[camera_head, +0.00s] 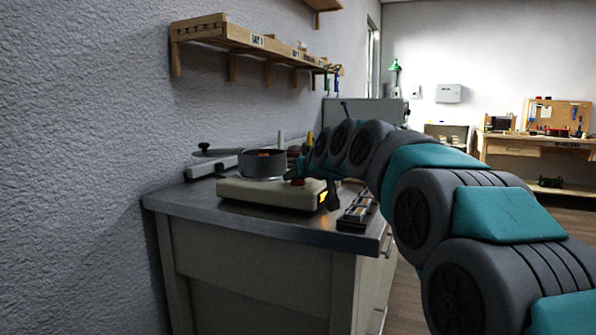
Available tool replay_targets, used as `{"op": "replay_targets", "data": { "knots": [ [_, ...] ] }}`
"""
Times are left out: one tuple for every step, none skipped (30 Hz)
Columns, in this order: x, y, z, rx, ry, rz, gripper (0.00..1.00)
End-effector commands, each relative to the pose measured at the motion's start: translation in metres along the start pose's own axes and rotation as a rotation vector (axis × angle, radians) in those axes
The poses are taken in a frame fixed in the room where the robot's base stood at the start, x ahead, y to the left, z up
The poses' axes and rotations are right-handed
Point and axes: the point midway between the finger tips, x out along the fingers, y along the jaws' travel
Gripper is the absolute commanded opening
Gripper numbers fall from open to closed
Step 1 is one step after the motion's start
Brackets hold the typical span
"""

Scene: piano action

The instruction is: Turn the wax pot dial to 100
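A small yellow lit spot (323,197) shows at the right end of the base. A small red part (297,182) shows on the base's right side, beside my gripper. The dial and its markings cannot be made out. My arm reaches in from the right, and my gripper (312,186) is at the right end of the base. Its fingers are small and partly hidden, so I cannot tell whether they are open or touching anything.
The grey cabinet top (190,205) has free room at its front left. A dark tray with small items (358,210) lies near its right edge. A wooden shelf (245,40) hangs on the wall above. A workbench (535,145) stands far back right.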

Motion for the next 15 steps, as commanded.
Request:
{"op": "replay_targets", "data": {
  "knots": [
    [-0.0015,-0.0005,-0.0021,0.003,0.001,0.012,0.0],
    [-0.0014,-0.0002,-0.0018,0.006,0.002,0.017,0.0],
    [-0.0013,0.0001,-0.0013,0.009,0.002,0.022,0.0],
    [-0.0011,0.0001,-0.0011,0.01,0.003,0.024,0.0],
    [-0.001,0.0002,-0.001,0.011,0.003,0.025,0.0],
    [-0.0009,0.0002,-0.0007,0.011,0.003,0.026,0.0],
    [-0.0008,0.0002,-0.0007,0.011,0.004,0.026,0.0],
    [-0.0007,0.0001,-0.0007,0.011,0.004,0.026,0.0],
    [-0.0007,0.0002,-0.0007,0.011,0.004,0.026,0.0],
    [-0.0007,0.0001,-0.0007,0.011,0.004,0.025,0.0],
    [-0.0006,0.0001,-0.0007,0.011,0.004,0.025,0.0],
    [-0.0006,0.0001,-0.0007,0.011,0.004,0.025,0.0],
    [-0.0007,0.0001,-0.0007,0.011,0.004,0.025,0.41],
    [-0.0006,0.0001,-0.0007,0.011,0.004,0.025,0.45],
    [-0.0006,0.0001,-0.0006,0.011,0.004,0.025,0.49]
  ]
}}
